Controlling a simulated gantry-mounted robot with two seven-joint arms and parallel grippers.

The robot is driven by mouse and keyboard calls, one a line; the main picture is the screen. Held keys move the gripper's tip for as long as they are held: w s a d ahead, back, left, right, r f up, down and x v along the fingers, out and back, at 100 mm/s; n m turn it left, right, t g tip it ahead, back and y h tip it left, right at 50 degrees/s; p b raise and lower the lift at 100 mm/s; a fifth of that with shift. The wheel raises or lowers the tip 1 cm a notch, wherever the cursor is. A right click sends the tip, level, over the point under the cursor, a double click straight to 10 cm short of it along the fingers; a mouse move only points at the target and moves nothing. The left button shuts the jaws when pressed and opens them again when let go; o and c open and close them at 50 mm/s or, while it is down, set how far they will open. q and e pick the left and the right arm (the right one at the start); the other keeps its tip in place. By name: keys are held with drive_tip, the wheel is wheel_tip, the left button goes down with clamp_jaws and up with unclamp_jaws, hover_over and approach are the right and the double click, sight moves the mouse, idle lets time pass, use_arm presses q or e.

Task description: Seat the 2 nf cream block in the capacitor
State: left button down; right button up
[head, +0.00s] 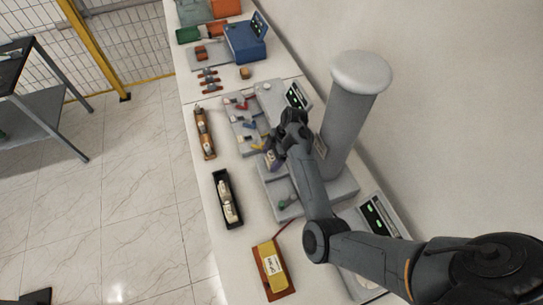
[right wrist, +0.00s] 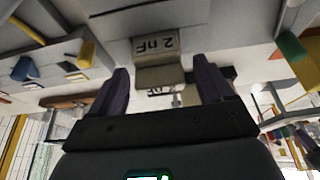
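A cream block marked "2 nF" (right wrist: 158,47) shows upside down in the right wrist view, between the two fingers of my right gripper (right wrist: 162,78). A gap shows on each side of the block, so the fingers look open around it and not pressed on it. In the head view my right gripper (head: 274,152) points down at the grey base (head: 283,207) with the tall round column (head: 346,118), which looks like the capacitor. The gripper hides most of the block there, and I cannot tell how deep the block sits. My left gripper is not in view.
A black tray (head: 238,220) and a brown tray (head: 199,119) hold cream pieces on the left side of the bench. A yellow meter (head: 269,262) lies in front. A panel with coloured levers (head: 235,113) and a blue box (head: 244,43) stand farther back.

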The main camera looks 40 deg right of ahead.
drive_tip(key=shift+v, duration=2.2)
